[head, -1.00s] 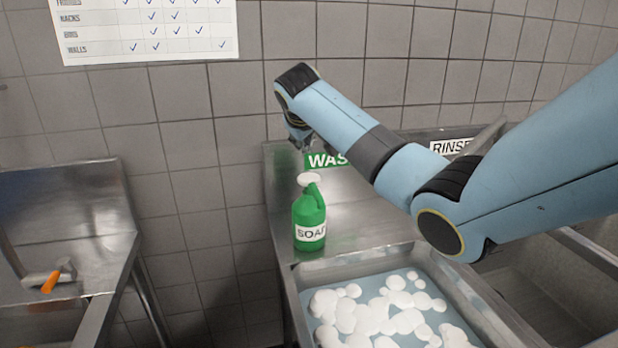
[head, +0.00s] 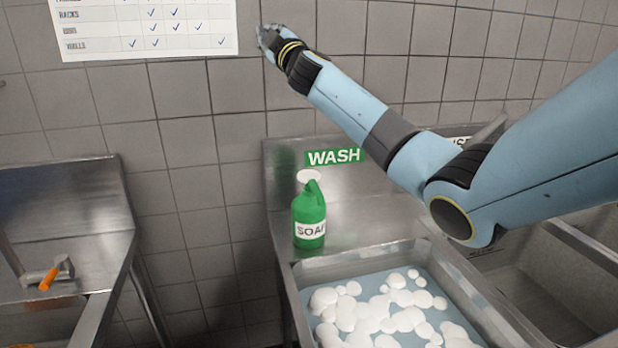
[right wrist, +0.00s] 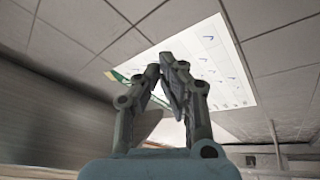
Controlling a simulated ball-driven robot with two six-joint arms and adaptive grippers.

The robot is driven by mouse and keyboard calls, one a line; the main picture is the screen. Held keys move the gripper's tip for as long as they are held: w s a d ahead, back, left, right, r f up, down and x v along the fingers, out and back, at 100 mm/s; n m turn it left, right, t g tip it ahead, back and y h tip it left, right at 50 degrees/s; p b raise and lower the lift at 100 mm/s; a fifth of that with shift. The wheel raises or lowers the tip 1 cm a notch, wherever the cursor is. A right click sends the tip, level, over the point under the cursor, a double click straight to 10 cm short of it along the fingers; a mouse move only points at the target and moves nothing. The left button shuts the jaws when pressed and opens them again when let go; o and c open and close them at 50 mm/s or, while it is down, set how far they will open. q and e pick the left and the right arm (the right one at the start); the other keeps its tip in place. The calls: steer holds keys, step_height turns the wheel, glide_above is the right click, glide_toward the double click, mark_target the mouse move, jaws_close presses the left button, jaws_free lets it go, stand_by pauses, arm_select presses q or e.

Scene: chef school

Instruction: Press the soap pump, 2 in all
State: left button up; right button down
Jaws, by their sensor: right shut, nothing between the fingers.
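The green soap bottle (head: 309,217) stands upright on the steel ledge behind the wash basin, its white label reading SOAP facing me. Its white pump head (head: 309,176) is on top, and nothing touches it. My right gripper (head: 266,37) is well above the bottle and a little to its left, near the tiled wall by the chart. In the right wrist view the right gripper's fingers (right wrist: 166,68) meet at the tips and hold nothing. My left gripper is not in view.
The wash basin (head: 292,293) holds blue water with white suds. A green WASH sign (head: 335,157) is on the backsplash. The checklist chart (head: 145,50) hangs on the wall. A steel counter (head: 75,210) with an orange-handled tap stands at left.

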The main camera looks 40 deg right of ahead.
steer(key=a+r+n+t+y+b, duration=0.1)
steer(key=a+n+y, duration=0.5)
steer(key=n+y, duration=0.3)
steer(key=n+g+h+b, duration=0.1)
steer(key=n+g+b, duration=0.7)
steer(key=n+g, duration=0.45)
glide_above(311, 172)
step_height(311, 172, down, 20)
steer(key=shift+r+m, duration=0.2)
steer(key=shift+m, duration=0.25)
steer(key=shift+s+a+f, duration=0.1)
steer(key=shift+f, duration=0.05)
step_height(311, 172, down, 8)
steer(key=b, duration=0.6)
steer(key=shift+f+b, duration=0.3)
steer(key=shift+b, duration=0.05)
